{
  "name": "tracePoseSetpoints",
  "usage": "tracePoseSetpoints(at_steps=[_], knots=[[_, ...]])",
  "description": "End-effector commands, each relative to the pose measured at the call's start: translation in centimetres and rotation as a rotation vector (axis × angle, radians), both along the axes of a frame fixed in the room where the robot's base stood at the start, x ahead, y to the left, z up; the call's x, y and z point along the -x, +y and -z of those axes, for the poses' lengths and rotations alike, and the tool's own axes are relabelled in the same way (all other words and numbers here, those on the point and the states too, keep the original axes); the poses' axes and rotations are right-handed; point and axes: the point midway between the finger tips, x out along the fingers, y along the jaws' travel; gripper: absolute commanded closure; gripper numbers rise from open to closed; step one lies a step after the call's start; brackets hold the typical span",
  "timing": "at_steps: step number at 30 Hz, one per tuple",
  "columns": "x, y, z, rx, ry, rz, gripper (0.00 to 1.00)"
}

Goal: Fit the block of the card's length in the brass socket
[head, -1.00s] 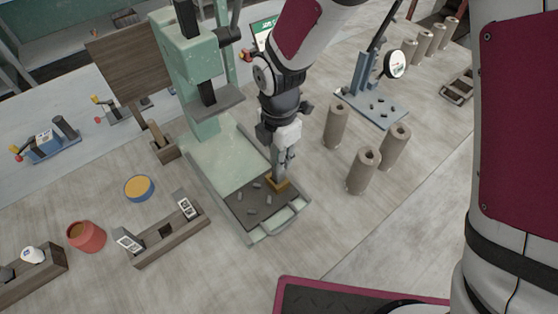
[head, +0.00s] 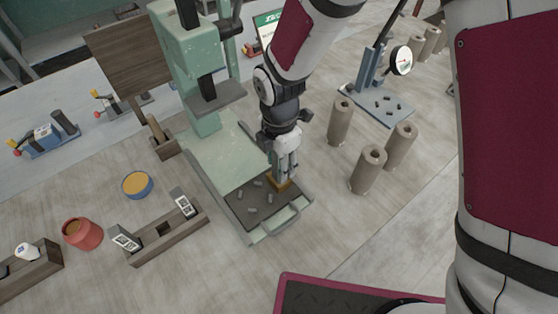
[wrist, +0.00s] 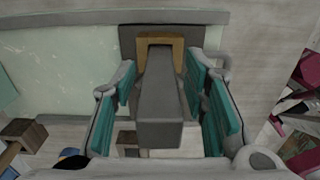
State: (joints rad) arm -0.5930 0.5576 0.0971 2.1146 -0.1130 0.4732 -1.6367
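The brass socket (head: 283,184) stands on the dark plate (head: 237,208) of the green press; its brass rim also shows in the wrist view (wrist: 162,40). A grey block (wrist: 160,110) stands upright at the socket, its top towards the wrist camera; its lower end is hidden, so how deep it sits cannot be told. My gripper (wrist: 160,82) is around the block, teal pads on both sides with visible gaps, so it looks open. In the head view my gripper (head: 285,170) is just above the socket. A green card (head: 268,22) is at the back, its text unreadable.
Several grey trimmings (head: 251,209) lie on the plate. A wooden rack (head: 190,225) at left holds two blocks with white labels (head: 124,240) (head: 183,205) and an empty middle slot. Several clay cylinders (head: 368,170) stand at right. A red pot (head: 82,234) and yellow-topped tin (head: 137,185) are at left.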

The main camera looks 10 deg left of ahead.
Motion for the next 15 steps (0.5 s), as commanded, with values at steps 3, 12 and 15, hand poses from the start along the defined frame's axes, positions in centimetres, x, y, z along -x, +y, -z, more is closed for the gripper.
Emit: tracePoseSetpoints(at_steps=[3,12,15], knots=[[0.0,0.0,0.0,0.000,0.000,0.000,0.59],[-0.1,0.1,-1.4,-0.003,-0.003,0.000,0.59],[-0.2,0.1,-3.1,-0.004,-0.005,0.000,0.59]])
